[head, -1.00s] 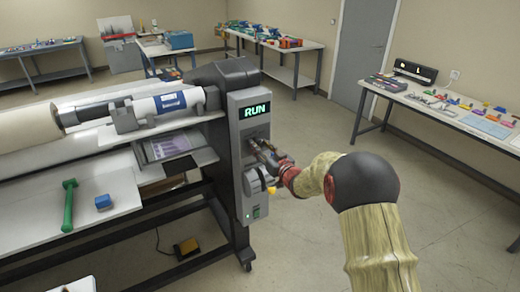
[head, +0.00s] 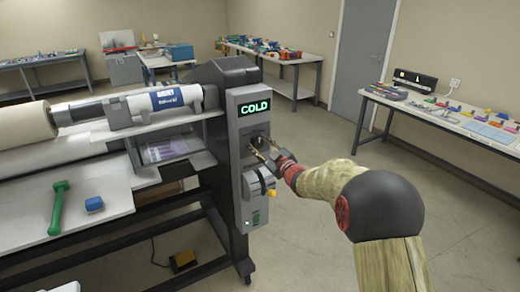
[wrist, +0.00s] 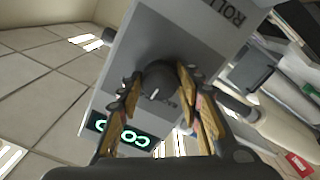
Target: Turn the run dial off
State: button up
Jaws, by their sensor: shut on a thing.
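The run dial is a dark round knob on the grey control panel (head: 236,152), below a lit display (head: 254,108) that reads COLD in green. In the wrist view the dial (wrist: 157,80) shows a small white mark on its face. My gripper (wrist: 158,86) has one finger on each side of the dial and is shut on it. In the head view my gripper (head: 257,147) reaches the panel from the right, and its fingers partly hide the dial. The display (wrist: 122,131) also shows in the wrist view, turned over.
Below the dial is a pale unit with a yellow-tipped part (head: 271,193). The floor to the right of the machine is clear.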

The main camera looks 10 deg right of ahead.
dwell(0.4)
jog(key=o, duration=1.2)
jog(key=shift+c, duration=0.2)
jog(key=shift+s, duration=0.1)
jog(key=v, duration=1.1)
jog(key=shift+s, duration=0.35)
jog(key=shift+d, duration=0.15)
